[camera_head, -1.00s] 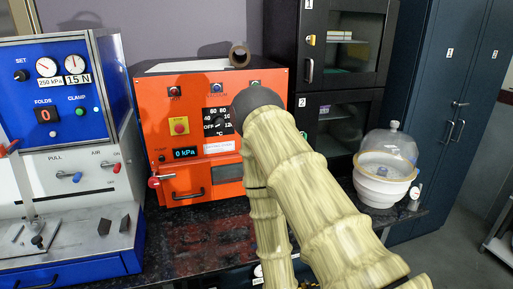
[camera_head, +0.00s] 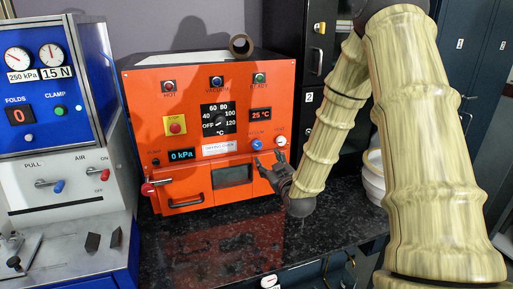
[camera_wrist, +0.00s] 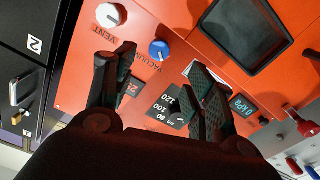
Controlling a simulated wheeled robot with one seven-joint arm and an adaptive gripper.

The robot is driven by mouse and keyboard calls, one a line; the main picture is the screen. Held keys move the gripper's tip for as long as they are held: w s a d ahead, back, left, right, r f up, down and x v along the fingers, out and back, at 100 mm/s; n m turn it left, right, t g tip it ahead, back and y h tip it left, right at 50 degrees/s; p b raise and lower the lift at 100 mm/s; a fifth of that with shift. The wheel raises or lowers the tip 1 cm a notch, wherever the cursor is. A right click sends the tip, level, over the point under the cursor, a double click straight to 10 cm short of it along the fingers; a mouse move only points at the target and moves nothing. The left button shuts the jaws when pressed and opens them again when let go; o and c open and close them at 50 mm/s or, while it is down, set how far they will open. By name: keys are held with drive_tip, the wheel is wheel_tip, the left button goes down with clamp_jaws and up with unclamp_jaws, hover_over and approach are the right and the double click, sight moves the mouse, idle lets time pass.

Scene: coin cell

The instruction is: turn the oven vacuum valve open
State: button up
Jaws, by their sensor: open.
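The orange oven (camera_head: 150,101) stands on the dark bench. Its blue vacuum valve knob (camera_head: 257,144) is at the lower right of the front panel. In the wrist view the knob (camera_wrist: 159,50) shows between the line of my two fingers, above the VACUUM label. My gripper (camera_head: 267,162) is open and empty, just below and in front of the knob; its fingers (camera_wrist: 163,68) also show in the wrist view, apart from each other. I see no contact with the knob. The oven's pressure display (camera_head: 182,155) reads 0 kPa.
The white VENT knob (camera_head: 281,140) sits close to the right of the blue knob. A red-ended door handle (camera_head: 149,188) sticks out at the oven's left. A blue press machine (camera_head: 30,100) stands left, and a black cabinet (camera_head: 290,60) right. The bench front (camera_head: 230,240) is clear.

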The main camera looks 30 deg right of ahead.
sight(258, 146)
drive_tip(key=p+x, duration=0.3)
drive_tip(key=x, duration=0.7)
drive_tip(key=shift+w+d+r, duration=0.1)
drive_tip(key=shift+w+d, duration=0.1)
drive_tip(key=shift+w, duration=0.1)
drive_tip(key=shift+c, duration=0.5)
drive_tip(key=c, duration=1)
